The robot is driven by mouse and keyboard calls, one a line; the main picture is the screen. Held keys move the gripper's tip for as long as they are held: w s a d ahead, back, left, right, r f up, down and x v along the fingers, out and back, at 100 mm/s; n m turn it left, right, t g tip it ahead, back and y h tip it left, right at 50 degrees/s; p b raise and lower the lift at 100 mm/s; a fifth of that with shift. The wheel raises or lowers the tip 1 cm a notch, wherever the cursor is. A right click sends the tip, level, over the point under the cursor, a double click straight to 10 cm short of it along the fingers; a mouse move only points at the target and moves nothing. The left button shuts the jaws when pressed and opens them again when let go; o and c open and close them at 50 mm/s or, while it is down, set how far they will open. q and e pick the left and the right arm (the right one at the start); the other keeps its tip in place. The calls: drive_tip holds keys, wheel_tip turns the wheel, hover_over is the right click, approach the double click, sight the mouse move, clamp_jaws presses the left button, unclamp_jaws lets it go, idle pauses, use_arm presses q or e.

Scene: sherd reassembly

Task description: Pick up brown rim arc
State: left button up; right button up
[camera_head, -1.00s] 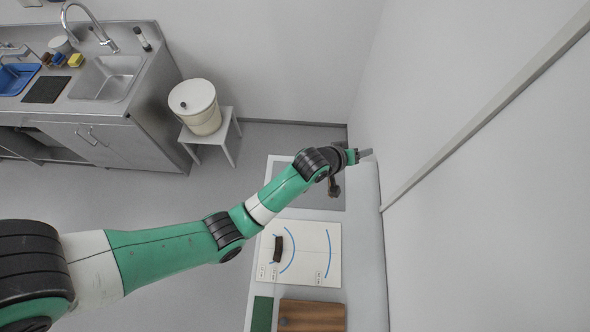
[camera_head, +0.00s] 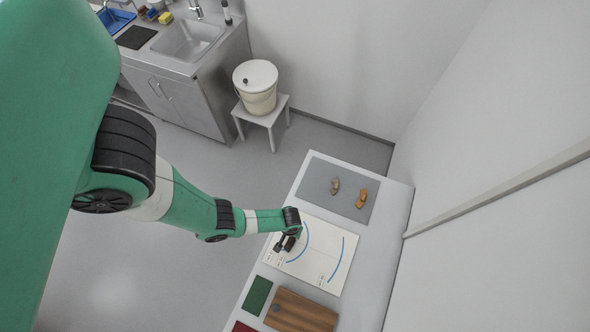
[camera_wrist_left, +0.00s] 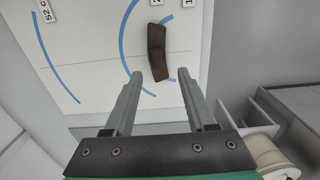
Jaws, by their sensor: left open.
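The brown rim arc (camera_wrist_left: 157,45) is a dark brown, slightly curved sherd. It lies on the white board (camera_wrist_left: 92,85) printed with blue arcs, seen in the left wrist view. My left gripper (camera_wrist_left: 160,72) is open and empty, its two fingers pointing at the sherd's near end. The sherd appears lined up with the gap between them; the height between them is hard to judge. In the head view my left gripper (camera_head: 288,242) is over the left part of the white board (camera_head: 329,252) and covers the sherd's area. My right gripper is not in view.
A grey mat (camera_head: 318,177) at the far end of the table holds a grey-brown sherd (camera_head: 335,186) and an orange sherd (camera_head: 361,199). A wooden block (camera_head: 300,312) and a green pad (camera_head: 257,295) lie at the near end. A wall stands to the right.

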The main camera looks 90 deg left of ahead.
sight(292, 238)
use_arm(q)
drive_tip(key=f+b, duration=0.3)
drive_tip(key=f, duration=0.1)
drive_tip(key=f+b, duration=0.2)
drive_tip(key=shift+w+d+f+b, duration=0.15)
drive_tip(key=shift+d+f+b, duration=0.15)
drive_tip(key=shift+f, duration=0.1)
drive_tip(key=shift+r, duration=0.15)
clamp_jaws()
